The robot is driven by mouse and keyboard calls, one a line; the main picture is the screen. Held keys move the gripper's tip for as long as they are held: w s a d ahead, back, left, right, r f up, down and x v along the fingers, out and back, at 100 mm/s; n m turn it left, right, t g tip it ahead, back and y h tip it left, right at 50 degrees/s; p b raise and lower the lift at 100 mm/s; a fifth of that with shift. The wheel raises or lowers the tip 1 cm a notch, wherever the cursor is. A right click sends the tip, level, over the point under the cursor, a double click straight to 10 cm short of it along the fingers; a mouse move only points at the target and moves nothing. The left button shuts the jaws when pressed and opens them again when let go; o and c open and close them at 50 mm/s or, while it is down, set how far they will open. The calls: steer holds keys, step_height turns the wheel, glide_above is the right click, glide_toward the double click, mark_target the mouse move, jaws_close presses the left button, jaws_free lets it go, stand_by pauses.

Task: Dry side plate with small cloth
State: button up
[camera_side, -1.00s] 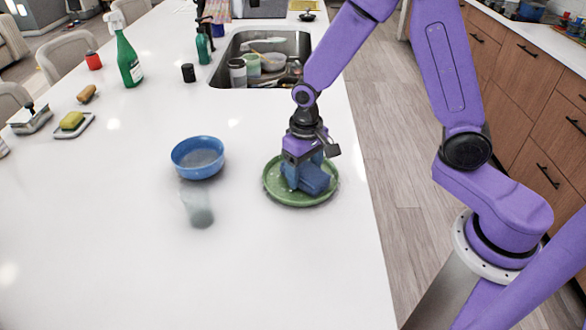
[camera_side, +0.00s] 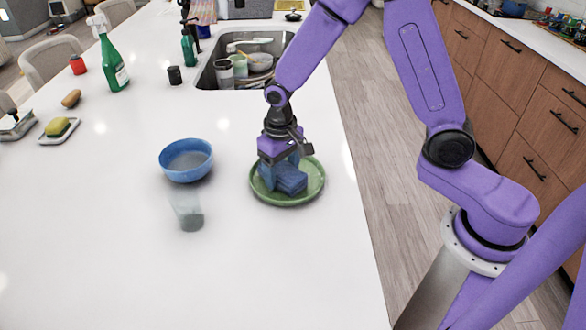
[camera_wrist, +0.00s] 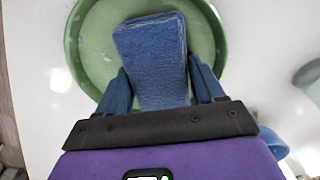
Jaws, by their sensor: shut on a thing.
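A green side plate (camera_side: 313,190) lies flat on the white counter; pale spots show on its surface in the wrist view (camera_wrist: 92,55). A folded blue cloth (camera_side: 289,180) is over the plate, held in my gripper (camera_side: 281,167). In the wrist view the cloth (camera_wrist: 152,50) sits between the two blue fingers of my gripper (camera_wrist: 162,88) and covers the plate's middle. The cloth appears to touch the plate, though its underside is hidden.
A blue bowl (camera_side: 186,160) and a clear glass (camera_side: 188,212) stand left of the plate. A sink (camera_side: 215,82) with dishes is behind. A soap dish (camera_side: 58,131), spray bottle (camera_side: 113,60) and dark cup (camera_side: 174,75) stand farther left. The front counter is clear.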

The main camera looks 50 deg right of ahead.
mark_target(263, 182)
steer(key=shift+w+a, duration=1.4)
steer(key=shift+w+a+r, duration=0.15)
steer(key=shift+r, duration=4.7)
